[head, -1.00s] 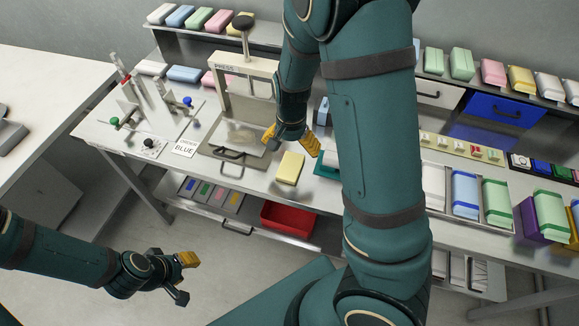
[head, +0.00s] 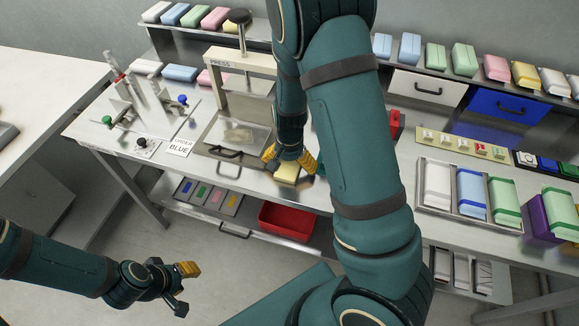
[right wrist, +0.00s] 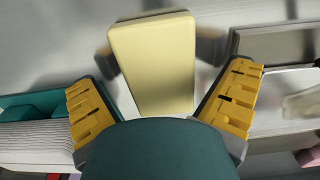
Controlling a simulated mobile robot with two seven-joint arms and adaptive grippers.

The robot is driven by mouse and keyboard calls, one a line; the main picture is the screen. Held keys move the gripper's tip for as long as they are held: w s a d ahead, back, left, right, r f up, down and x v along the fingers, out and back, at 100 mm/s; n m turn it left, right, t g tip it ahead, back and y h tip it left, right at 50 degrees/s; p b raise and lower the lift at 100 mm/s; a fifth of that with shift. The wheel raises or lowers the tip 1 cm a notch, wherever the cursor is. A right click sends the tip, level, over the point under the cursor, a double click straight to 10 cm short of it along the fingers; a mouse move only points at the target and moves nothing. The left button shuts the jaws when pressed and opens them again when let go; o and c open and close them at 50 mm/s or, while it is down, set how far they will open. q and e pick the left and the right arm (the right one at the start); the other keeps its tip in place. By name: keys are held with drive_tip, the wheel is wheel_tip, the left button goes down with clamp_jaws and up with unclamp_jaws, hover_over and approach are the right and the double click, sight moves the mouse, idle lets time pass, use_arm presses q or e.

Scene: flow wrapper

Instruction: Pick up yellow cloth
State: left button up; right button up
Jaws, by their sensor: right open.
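The yellow cloth (head: 287,172) is a pale yellow block-shaped bundle lying on the workbench in front of the press. In the right wrist view the yellow cloth (right wrist: 154,62) lies ahead, between the lines of the fingers. My right gripper (head: 290,163) is open just above it and hides part of it in the head view. Its yellow finger pads (right wrist: 163,103) stand on either side of the cloth's near end, with gaps visible. My left gripper (head: 183,285) hangs away from the bench at lower left, its fingers apart and empty.
The press (head: 240,95) stands just behind the cloth, with a metal plate and handle. A red bin (head: 288,222) sits on the lower shelf. A tray (head: 455,210) of wrapped bundles lies to the right. A teal object (right wrist: 40,105) lies beside the right gripper.

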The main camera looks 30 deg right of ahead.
sight(289, 164)
drive_tip(key=c, duration=0.9)
wheel_tip(289, 164, up, 10)
drive_tip(key=p, duration=0.3)
drive_tip(key=shift+p, duration=0.35)
drive_tip(key=shift+o, duration=0.7)
drive_tip(key=c, duration=0.4)
